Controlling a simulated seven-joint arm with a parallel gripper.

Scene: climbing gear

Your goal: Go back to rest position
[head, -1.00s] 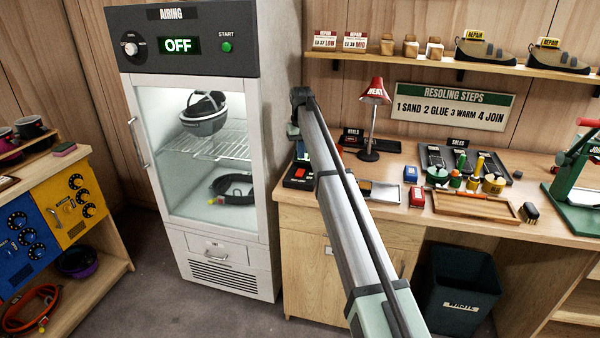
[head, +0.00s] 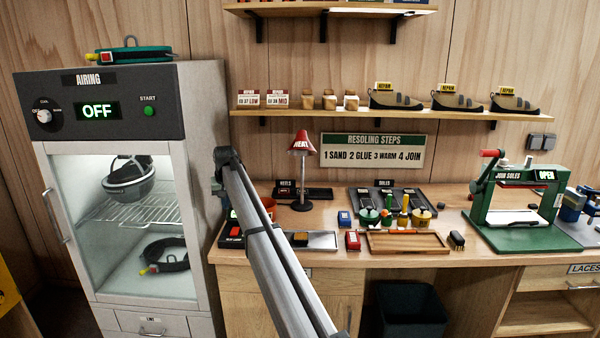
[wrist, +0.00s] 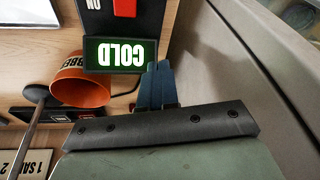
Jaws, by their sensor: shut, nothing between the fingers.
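My gripper (wrist: 155,85) shows in the wrist view with its blue fingers together and nothing between them. It is close to a black box with a green display reading COLD (wrist: 121,54), and an orange cup (wrist: 82,82) lies to the left of the display in that view. In the head view my arm reaches up from the bottom to the left end of the workbench (head: 480,258), beside the airing cabinet (head: 200,130). The fingers are hidden behind the arm there.
A red HEAT lamp (head: 301,143), a wooden tray (head: 405,243) and a green JOIN SOLES press (head: 515,212) stand on the bench. Shoes (head: 395,98) sit on the shelf above.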

